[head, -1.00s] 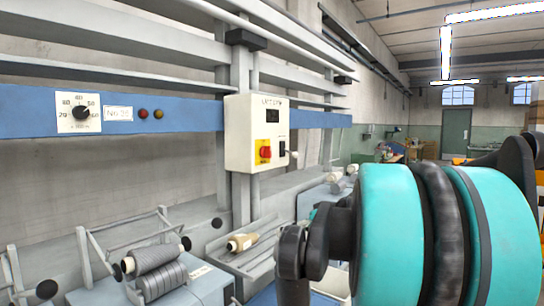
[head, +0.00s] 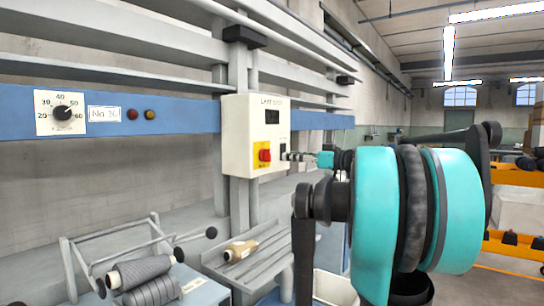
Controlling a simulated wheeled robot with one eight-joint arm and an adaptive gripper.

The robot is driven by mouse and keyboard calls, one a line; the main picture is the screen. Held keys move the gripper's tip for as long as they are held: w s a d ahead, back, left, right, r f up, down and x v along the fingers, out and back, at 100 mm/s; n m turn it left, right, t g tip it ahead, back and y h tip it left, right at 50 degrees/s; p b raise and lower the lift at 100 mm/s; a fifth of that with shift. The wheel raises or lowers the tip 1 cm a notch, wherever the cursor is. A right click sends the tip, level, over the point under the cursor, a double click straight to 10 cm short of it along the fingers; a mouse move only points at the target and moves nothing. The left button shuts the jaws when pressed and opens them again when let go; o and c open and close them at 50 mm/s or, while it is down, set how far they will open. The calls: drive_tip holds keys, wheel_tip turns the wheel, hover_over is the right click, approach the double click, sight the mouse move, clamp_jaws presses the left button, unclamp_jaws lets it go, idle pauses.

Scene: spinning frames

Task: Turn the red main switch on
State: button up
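The red main switch (head: 264,155) is a red knob on a yellow plate, low on the front of a cream control box (head: 240,135). The box is fixed to a grey upright on the blue rail. The knob's exact turn angle is too small to tell. A small dark lever or fitting (head: 283,151) is at the box's right side. My gripper (head: 298,156) appears small and partly hidden just right of the box, pointing left toward it. It is at about the switch's height, and I cannot tell whether it touches the box. Its finger opening is not clear.
My large teal and black arm joints fill the right foreground. A dial (head: 60,112), a label and two small lamps (head: 141,115) are on the blue rail (head: 185,117). Bobbins (head: 145,270) and a yarn cone (head: 240,250) lie below. Orange racking (head: 515,175) stands at right.

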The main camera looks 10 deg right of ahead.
sight(267, 155)
drive_tip(key=x, duration=0.9)
drive_tip(key=shift+w+a, duration=0.1)
clamp_jaws()
